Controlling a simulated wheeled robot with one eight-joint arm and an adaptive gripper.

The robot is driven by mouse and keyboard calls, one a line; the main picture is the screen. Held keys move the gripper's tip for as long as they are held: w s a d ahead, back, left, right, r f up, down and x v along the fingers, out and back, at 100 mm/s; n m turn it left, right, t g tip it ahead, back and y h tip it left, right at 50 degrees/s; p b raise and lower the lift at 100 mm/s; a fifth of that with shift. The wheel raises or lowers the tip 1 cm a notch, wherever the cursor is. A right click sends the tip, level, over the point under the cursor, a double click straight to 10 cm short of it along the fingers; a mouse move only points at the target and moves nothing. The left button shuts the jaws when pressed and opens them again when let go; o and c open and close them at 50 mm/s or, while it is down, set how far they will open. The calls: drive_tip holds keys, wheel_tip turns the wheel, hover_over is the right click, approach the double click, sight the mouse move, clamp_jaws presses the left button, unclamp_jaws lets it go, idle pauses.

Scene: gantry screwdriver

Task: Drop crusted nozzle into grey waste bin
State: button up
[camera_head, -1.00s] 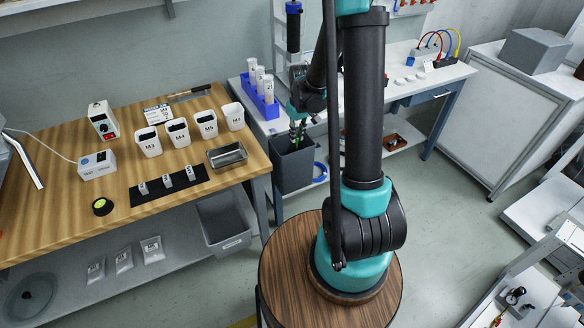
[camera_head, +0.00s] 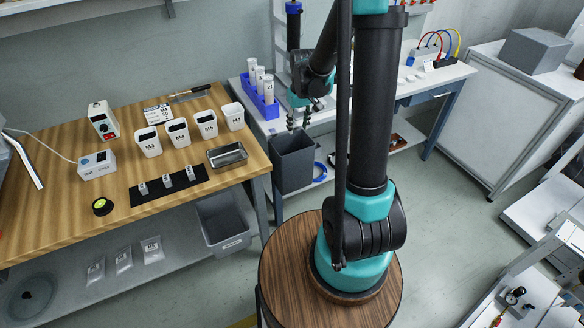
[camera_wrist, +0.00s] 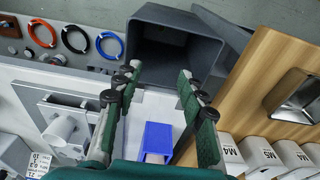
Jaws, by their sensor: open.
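The grey waste bin (camera_head: 292,168) stands between the wooden bench and the white bench, with its mouth facing up. It also shows in the wrist view (camera_wrist: 180,18), and its dark inside faces the camera there. My gripper (camera_head: 299,122) is above the bin's mouth, near its back edge and clear of the rim in the picture. In the wrist view my gripper (camera_wrist: 158,76) has its two fingers spread, with nothing between them. I cannot make out the crusted nozzle in either view; the bin's floor is too dark to read.
A blue rack (camera_head: 262,100) with white tubes stands close to my gripper's left. The wooden bench (camera_head: 60,170) holds labelled white cups (camera_head: 178,132) and a metal tray (camera_head: 227,154). A grey crate (camera_head: 222,222) sits below it.

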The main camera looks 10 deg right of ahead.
wheel_tip(320, 180, up, 7)
drive_tip(key=shift+s, duration=0.4)
drive_tip(key=shift+d, duration=0.1)
drive_tip(key=s+d+f+m+t, duration=0.1)
drive_tip(key=s+f, duration=0.1)
drive_tip(key=s, duration=0.8)
drive_tip(key=s+d+f+m+t, duration=0.1)
drive_tip(key=s+d+f+m, duration=0.1)
drive_tip(key=s, duration=0.8)
drive_tip(key=shift+s+d+f+m+t, duration=0.3)
drive_tip(key=shift+f+t, duration=0.1)
drive_tip(key=shift+f, duration=0.2)
drive_tip(key=shift+o, duration=0.6)
drive_tip(key=shift+w, duration=0.1)
